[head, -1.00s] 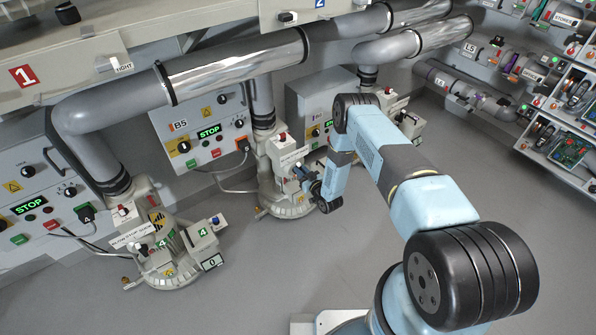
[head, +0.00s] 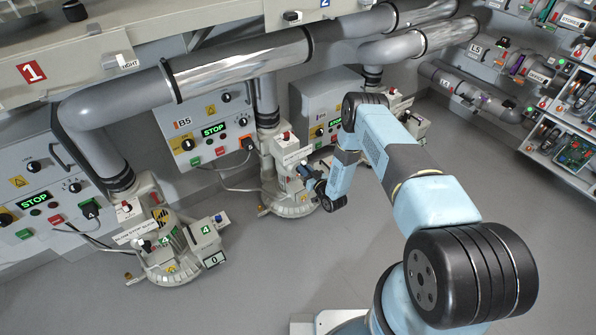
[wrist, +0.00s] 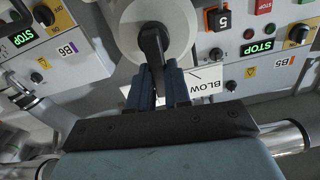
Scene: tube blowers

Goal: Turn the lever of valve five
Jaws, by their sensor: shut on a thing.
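The middle blower valve (head: 288,180) stands below the B5 panel, a pale upright body on a round floor base. My gripper (head: 316,187) is at its right side in the head view, where my arm partly hides the contact. In the wrist view, the black lever (wrist: 151,42) lies across a white round valve part (wrist: 182,28). The blue fingers of my gripper (wrist: 158,82) are on either side of the lever's end and shut on it. A white label reading BLOW (wrist: 204,82) is beside the fingers, partly covered.
The B5 panel (head: 205,130) has a green STOP display. A 5 plug (wrist: 220,18) is on a panel in the wrist view. Valve four (head: 168,250) stands at the left, and another panel (head: 325,95) is behind my arm. The floor in front is clear.

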